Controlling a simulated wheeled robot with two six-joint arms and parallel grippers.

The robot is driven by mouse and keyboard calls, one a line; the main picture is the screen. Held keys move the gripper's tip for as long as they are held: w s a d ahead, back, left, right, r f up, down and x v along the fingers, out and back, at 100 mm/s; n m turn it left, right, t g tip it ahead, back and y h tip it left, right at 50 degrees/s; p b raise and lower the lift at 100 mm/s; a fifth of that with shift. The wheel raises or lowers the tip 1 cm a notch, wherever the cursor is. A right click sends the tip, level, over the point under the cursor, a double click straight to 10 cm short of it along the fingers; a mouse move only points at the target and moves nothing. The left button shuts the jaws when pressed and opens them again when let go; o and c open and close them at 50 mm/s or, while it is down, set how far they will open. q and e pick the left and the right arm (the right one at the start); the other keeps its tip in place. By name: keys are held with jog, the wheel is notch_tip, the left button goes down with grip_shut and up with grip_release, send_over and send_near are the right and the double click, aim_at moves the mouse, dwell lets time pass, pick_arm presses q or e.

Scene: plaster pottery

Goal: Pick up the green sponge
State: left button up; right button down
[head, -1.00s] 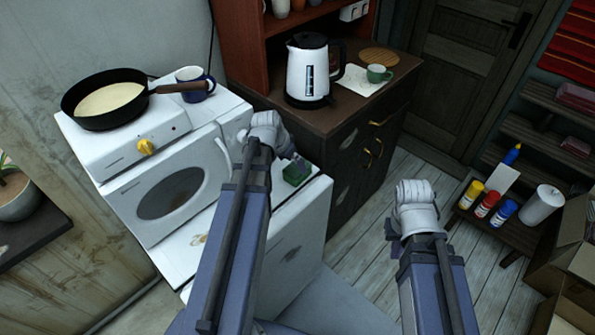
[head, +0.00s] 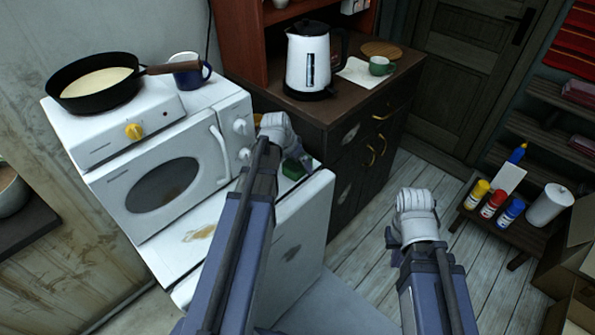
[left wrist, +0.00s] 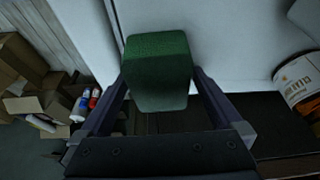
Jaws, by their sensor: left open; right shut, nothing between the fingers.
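The green sponge (head: 292,169) lies on the white surface beside the oven door, near its right edge, partly hidden by my left gripper. In the left wrist view the sponge (left wrist: 158,70) is between the two open fingers of my left gripper (left wrist: 160,82), with a narrow gap seen on each side. In the head view my left gripper (head: 288,157) is right at the sponge, its fingers mostly hidden by the wrist. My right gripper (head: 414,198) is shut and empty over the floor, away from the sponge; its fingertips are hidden.
A white oven (head: 165,180) with a pan (head: 75,100) and a blue mug (head: 190,72) on it stands left of my left gripper. A dark cabinet (head: 345,160) with a kettle (head: 305,70) is behind. Paint bottles (head: 492,204) stand on a low shelf at right.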

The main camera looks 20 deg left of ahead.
pick_arm(q)
jog(key=c, duration=1.2)
jog(key=shift+r, duration=0.1)
notch_tip(320, 180, up, 10)
jog(key=p, duration=1)
jog(key=o, duration=0.7)
jog(key=c, duration=0.6)
